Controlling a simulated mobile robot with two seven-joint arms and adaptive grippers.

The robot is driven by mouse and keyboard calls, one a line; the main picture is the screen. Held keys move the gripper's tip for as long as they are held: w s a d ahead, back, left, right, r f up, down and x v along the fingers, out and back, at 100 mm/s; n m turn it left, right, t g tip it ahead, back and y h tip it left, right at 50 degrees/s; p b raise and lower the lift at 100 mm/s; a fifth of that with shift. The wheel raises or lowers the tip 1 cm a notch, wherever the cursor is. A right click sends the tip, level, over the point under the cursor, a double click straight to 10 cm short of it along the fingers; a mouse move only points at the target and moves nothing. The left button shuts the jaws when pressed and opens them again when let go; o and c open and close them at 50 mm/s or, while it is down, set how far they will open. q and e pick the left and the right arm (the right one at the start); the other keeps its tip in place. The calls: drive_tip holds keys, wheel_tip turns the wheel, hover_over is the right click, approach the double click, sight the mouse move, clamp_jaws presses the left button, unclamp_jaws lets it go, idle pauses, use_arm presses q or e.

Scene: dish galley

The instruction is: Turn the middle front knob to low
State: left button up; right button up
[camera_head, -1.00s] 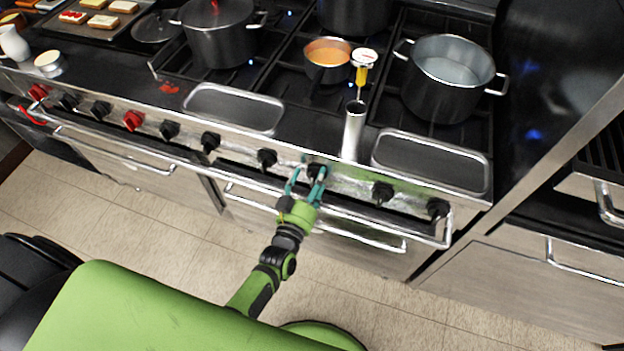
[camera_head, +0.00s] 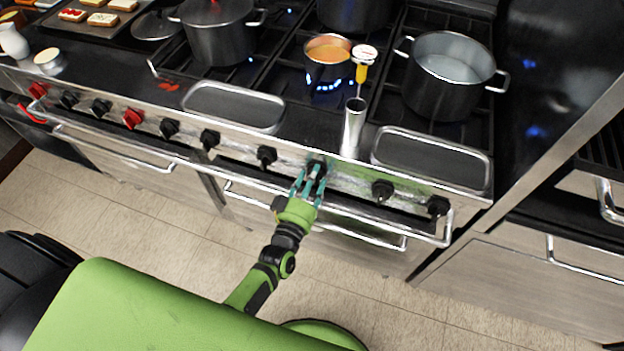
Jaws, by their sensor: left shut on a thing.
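My left gripper (camera_head: 311,178) is shut on a black knob (camera_head: 317,168) on the steel front panel of the range, its teal fingers on either side. The fingers hide part of the knob, and I cannot read its setting. Above and behind it, a small saucepan (camera_head: 328,73) of orange liquid sits on a front burner. A blue flame (camera_head: 322,86) burns under the pan. My right gripper is not in view.
Black knobs (camera_head: 267,156) (camera_head: 382,190) flank the gripped one. A long steel rail (camera_head: 255,187) runs below the panel. A large pot (camera_head: 447,95) stands to the right.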

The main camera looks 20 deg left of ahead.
use_arm(q)
drive_tip(key=shift+w+a+r+n, duration=0.15)
drive_tip(key=shift+r+n, duration=0.1)
drive_tip(key=shift+n, duration=0.4)
drive_tip(key=shift+w+a+r+n, duration=0.15)
drive_tip(key=shift+r+n, duration=0.1)
drive_tip(key=shift+n, duration=0.7)
drive_tip(key=o, duration=1.2)
drive_tip(key=shift+c, duration=0.2)
drive_tip(key=shift+f, duration=0.25)
drive_tip(key=s, duration=1.2)
drive_tip(key=shift+a, duration=0.25)
